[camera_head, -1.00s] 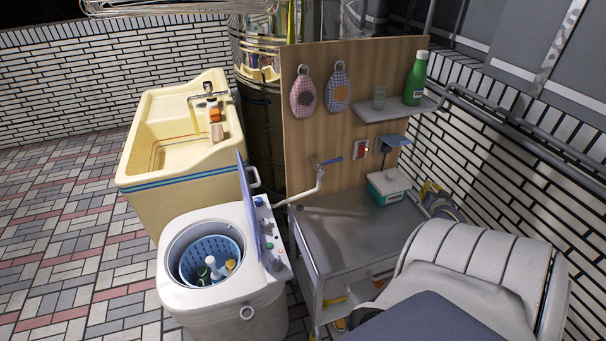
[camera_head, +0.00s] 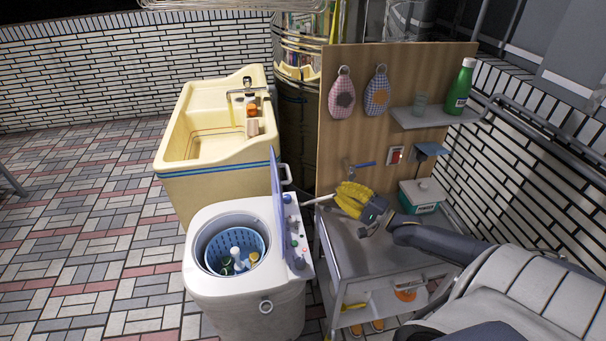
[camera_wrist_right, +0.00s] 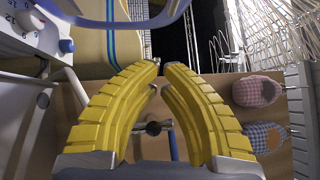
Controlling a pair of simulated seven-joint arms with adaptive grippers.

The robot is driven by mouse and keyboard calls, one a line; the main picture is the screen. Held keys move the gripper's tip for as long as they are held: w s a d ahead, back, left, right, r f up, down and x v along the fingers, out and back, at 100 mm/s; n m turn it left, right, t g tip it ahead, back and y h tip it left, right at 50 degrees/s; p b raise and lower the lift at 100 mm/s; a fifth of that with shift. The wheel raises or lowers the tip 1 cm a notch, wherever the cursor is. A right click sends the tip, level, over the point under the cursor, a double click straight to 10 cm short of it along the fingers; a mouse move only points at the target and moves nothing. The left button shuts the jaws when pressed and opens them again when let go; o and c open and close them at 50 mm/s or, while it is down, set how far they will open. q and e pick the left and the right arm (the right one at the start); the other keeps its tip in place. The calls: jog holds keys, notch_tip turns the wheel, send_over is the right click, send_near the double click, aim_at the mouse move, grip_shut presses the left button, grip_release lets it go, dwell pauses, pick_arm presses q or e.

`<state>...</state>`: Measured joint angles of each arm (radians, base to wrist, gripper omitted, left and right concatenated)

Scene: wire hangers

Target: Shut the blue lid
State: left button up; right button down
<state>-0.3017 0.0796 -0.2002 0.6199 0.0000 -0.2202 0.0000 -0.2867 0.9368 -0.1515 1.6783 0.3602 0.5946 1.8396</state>
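The blue lid (camera_head: 279,200) stands upright, open, along the right side of the white washing machine (camera_head: 240,302). The tub is uncovered and holds a blue basket (camera_head: 218,245) with bottles in it. My right gripper (camera_head: 338,194) has yellow fingers and is to the right of the lid, above the grey cart, apart from the lid. In the right wrist view its fingertips (camera_wrist_right: 162,66) are almost together with nothing held between them. The lid's blue rim (camera_wrist_right: 105,20) crosses the top of that view. My left gripper is not in view.
A wall tap with a blue handle (camera_head: 362,164) and pale spout is close behind my right gripper. A teal-and-white box (camera_head: 421,197) sits on the grey cart (camera_head: 345,262). A cream sink (camera_head: 205,150) stands behind the washer. The floor at left is clear.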

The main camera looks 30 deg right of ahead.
jog(key=w+a+r, duration=0.3)
jog(key=w+a, duration=0.5)
jog(key=w, duration=0.2)
jog(key=shift+w+a+r+m, duration=0.2)
jog(key=shift+w+r+m, duration=0.1)
jog(key=shift+r, duration=0.1)
dwell(0.5)
jog(key=shift+w+a+r, duration=0.15)
jog(key=shift+a, duration=0.25)
jog(key=shift+w+a+r, duration=0.1)
jog(key=shift+w+a, duration=0.05)
jog(key=shift+a, duration=0.25)
